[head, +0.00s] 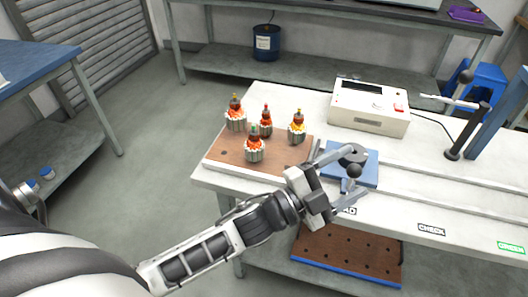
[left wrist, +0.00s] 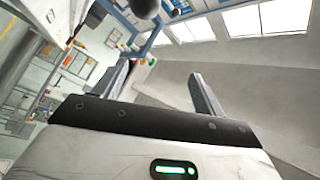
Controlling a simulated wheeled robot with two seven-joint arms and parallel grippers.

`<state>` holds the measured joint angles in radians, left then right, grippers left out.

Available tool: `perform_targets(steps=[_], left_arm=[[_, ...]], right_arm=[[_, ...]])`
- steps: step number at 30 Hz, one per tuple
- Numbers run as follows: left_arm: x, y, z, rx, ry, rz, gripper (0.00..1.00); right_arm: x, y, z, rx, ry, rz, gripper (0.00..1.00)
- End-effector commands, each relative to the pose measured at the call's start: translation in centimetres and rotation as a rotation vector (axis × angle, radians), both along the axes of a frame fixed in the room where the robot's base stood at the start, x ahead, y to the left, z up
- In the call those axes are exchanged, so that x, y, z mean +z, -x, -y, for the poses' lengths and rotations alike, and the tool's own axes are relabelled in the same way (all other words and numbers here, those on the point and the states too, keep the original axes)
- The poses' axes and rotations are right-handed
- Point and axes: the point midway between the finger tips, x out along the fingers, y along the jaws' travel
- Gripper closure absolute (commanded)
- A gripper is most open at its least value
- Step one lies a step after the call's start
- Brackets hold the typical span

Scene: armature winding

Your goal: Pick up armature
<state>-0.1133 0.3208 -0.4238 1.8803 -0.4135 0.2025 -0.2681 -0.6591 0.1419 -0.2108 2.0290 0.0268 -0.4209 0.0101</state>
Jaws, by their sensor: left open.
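Several armatures stand upright on a brown wooden board at the left end of the white bench: one with a yellow tip (head: 235,118) at the back left, one with a red tip (head: 265,123), one with a yellow tip (head: 297,130) at the right, and one with a green tip (head: 254,148) in front. My left gripper (head: 352,174) is open and empty, to the right of the board, over or in front of the blue-based fixture. Its spread fingers also show in the left wrist view (left wrist: 162,80), with no armature between them. My right gripper is out of view.
The brown board (head: 223,150) lies left of a blue-based fixture (head: 367,173) with a black clamp and ball knob. A white instrument box (head: 368,107) stands behind. A black post with a lever (head: 467,130) stands right.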

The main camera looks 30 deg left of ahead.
Motion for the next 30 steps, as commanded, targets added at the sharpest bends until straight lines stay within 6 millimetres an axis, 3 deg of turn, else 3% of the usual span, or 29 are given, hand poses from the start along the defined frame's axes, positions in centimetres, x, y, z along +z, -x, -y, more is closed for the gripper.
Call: perform_targets(steps=[1, 4, 7, 10, 13, 15, 17, 21, 22, 24, 27, 30], left_arm=[[2.9, -0.6, 1.9, -0.098, -0.126, 0.24, 0.29], [6.6, 0.6, 5.4, -0.295, -0.384, 0.698, 0.29], [7.1, 2.2, 6.8, -0.504, -0.655, 1.121, 0.29], [5.4, 2.6, 5.5, -0.74, -0.943, 1.485, 0.29], [3.6, 1.1, 1.0, -1.02, -1.24, 1.75, 0.29], [3.3, -0.6, -3.4, -1.234, -1.437, 1.853, 0.29], [3.8, -1.9, -7.6, -1.415, -1.585, 1.882, 0.29], [6.8, -3.6, -16.0, -1.77, -1.823, 1.809, 0.29], [7.4, -3.8, -17.4, 1.813, 1.84, -1.767, 0.29], [8.8, -3.8, -19.9, 1.846, 1.822, -1.648, 0.29], [9.7, -3.7, -21.8, 1.876, 1.808, -1.557, 0.29], [8.7, -3.6, -22.3, 1.888, 1.8, -1.533, 0.29]], right_arm=[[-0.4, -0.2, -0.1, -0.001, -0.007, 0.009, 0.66], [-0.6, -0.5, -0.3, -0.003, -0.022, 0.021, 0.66], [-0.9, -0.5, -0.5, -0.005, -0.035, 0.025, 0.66], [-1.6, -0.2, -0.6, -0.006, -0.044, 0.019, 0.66], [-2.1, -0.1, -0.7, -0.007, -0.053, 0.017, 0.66], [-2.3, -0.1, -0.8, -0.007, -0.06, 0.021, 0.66], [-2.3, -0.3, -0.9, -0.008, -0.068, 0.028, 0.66], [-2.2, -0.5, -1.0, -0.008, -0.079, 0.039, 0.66], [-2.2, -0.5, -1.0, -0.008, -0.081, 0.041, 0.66], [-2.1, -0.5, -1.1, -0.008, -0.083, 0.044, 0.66], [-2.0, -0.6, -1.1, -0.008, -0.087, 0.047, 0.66], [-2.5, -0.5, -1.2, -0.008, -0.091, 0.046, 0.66]])
